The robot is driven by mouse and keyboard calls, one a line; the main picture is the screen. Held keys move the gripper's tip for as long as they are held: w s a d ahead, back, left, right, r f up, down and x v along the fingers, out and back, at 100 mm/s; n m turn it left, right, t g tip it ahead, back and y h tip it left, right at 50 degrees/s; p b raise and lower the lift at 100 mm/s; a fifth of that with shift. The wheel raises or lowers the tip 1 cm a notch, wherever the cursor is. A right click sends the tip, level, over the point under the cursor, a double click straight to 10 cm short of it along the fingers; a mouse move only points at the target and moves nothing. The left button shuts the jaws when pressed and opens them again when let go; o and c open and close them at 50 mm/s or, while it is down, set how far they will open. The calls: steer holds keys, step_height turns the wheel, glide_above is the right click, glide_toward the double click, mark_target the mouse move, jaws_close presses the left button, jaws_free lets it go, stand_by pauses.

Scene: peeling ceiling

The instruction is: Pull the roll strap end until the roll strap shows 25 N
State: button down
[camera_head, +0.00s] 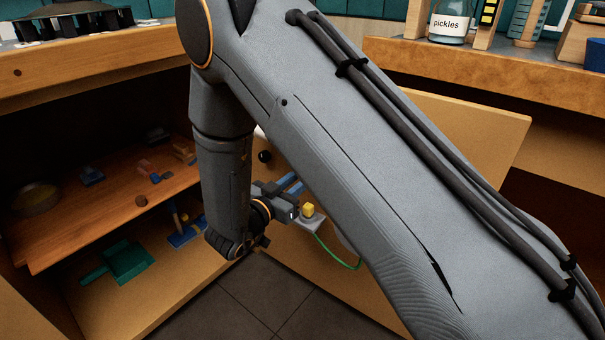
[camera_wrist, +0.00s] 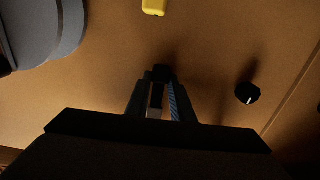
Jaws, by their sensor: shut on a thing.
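My gripper (camera_head: 284,203) is low down in front of the cupboard, mostly past my own arm. In the wrist view its dark fingers (camera_wrist: 160,88) are shut on a thin blue striped strip (camera_wrist: 173,103), which looks like the roll strap end. A small pale piece (camera_wrist: 155,111) also shows between the fingers. In the head view, blue (camera_head: 290,184) shows beside the gripper. The roll itself and any force reading cannot be made out.
A yellow block (camera_head: 307,210) stands close to the gripper, with a green cable (camera_head: 337,260) hanging below. A dark knob (camera_wrist: 247,93) is on the wooden panel in the wrist view. A shelf with small objects (camera_head: 120,215) is at left. Dark floor tiles (camera_head: 262,295) are clear.

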steer(key=c, duration=1.5)
jaws_free()
steer(key=shift+s, duration=0.1)
steer(key=p+v, duration=0.1)
steer(key=v, duration=0.6)
steer(key=shift+s+a+p, duration=0.25)
steer(key=shift+p, duration=0.15)
